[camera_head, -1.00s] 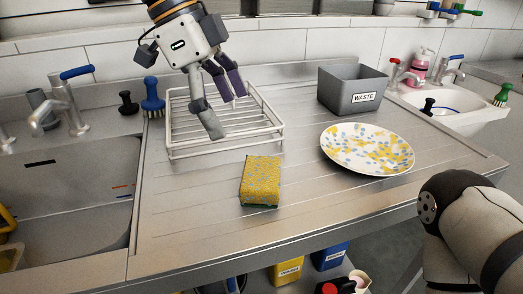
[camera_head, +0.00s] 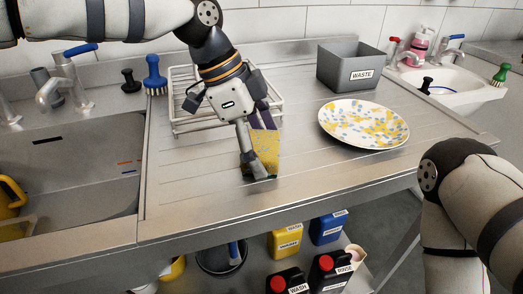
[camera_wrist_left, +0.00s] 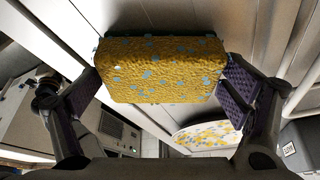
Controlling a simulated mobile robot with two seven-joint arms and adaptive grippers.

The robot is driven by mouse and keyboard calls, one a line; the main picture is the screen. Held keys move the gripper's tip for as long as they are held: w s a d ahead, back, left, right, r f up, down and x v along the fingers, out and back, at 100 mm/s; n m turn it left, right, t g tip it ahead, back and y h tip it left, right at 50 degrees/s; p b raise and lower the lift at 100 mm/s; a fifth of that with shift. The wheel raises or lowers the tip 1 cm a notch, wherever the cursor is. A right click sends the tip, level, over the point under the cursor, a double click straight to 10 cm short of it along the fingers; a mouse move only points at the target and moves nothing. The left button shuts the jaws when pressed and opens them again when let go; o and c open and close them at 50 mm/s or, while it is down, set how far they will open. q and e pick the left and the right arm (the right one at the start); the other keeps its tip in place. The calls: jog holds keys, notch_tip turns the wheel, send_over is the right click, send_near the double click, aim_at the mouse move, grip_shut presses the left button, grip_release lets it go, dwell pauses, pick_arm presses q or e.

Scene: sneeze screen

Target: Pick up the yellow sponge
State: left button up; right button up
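The yellow sponge (camera_head: 265,150), speckled with blue-grey, stands on the metal draining counter (camera_head: 200,205), in front of the wire rack. My left gripper (camera_head: 262,140) reaches down over it with one finger at its near side and the other behind it. In the left wrist view the sponge (camera_wrist_left: 160,68) fills the space between the two purple-padded fingers (camera_wrist_left: 160,90), with a pad close at each end. I cannot tell whether the pads press on it. The sponge's lower part is partly hidden by the near finger. My right gripper is out of view.
A speckled plate (camera_head: 363,123) lies right of the sponge, with a grey waste bin (camera_head: 350,62) behind it. The white wire rack (camera_head: 185,120) stands just behind my left gripper. A sink (camera_head: 70,180) is at left. The front counter strip is clear.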

pick_arm(q)
jog(key=c, duration=0.6)
